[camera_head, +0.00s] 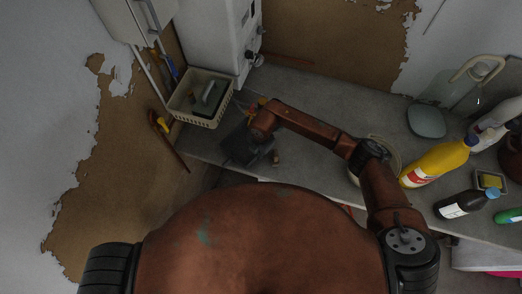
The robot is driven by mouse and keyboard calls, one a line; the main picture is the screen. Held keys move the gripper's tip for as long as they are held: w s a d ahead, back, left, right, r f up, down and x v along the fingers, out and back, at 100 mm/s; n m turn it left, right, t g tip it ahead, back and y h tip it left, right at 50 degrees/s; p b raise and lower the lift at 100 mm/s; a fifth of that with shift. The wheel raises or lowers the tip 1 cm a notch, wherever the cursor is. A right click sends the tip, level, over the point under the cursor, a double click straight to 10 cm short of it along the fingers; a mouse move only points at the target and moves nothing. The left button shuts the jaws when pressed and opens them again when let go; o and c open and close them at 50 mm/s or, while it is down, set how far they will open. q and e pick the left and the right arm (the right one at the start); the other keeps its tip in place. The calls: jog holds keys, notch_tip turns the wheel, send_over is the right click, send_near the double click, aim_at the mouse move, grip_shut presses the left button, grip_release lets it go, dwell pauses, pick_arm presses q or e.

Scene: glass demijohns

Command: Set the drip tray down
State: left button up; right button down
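My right arm reaches from the lower right across the grey counter. I cannot clearly pick out the drip tray. A round pale-rimmed thing (396,158) lies partly hidden behind my arm; I cannot tell if it is the tray. My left gripper is not in view.
A beige basket (179,108) with items stands at the counter's left end, by a white appliance (215,35). The counter's back middle (335,98) is clear.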

jog(key=w, duration=0.1)
jog(key=w+d+b, duration=0.1)
jog(key=w, duration=0.1)
jog(key=shift+w+f, duration=0.1)
jog(key=shift+f, duration=0.1)
jog(key=shift+f+b, duration=0.55)
jog(key=shift+f, duration=0.15)
jog(key=shift+s+r, duration=0.1)
jog(key=shift+s, duration=0.1)
jog(key=c, duration=2.7)
grip_release()
jog(key=o, duration=0.5)
jog(key=shift+o, duration=0.2)
